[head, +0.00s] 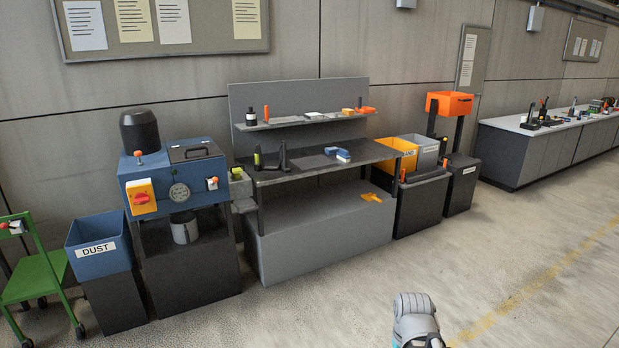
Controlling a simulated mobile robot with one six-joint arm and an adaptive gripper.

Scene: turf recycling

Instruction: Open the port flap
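A blue machine (165,188) stands left of centre in the head view, with a black cylinder (139,131) on top. A dark panel with a handle (194,151) lies on the machine's sloping top and looks shut. It may be the port flap, but I cannot tell for certain. The machine's front carries a red knob on a yellow plate (141,198), a round dial (180,193) and a small red-and-white switch (212,184). A grey part of my arm shows at the bottom edge, well away from the machine. My gripper is not in view.
A blue DUST bin (98,245) and a green cart (33,277) stand left of the machine. A grey workbench (325,225) stands to its right, with yellow and grey bins (402,153) beyond. The concrete floor (330,315) in front is clear.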

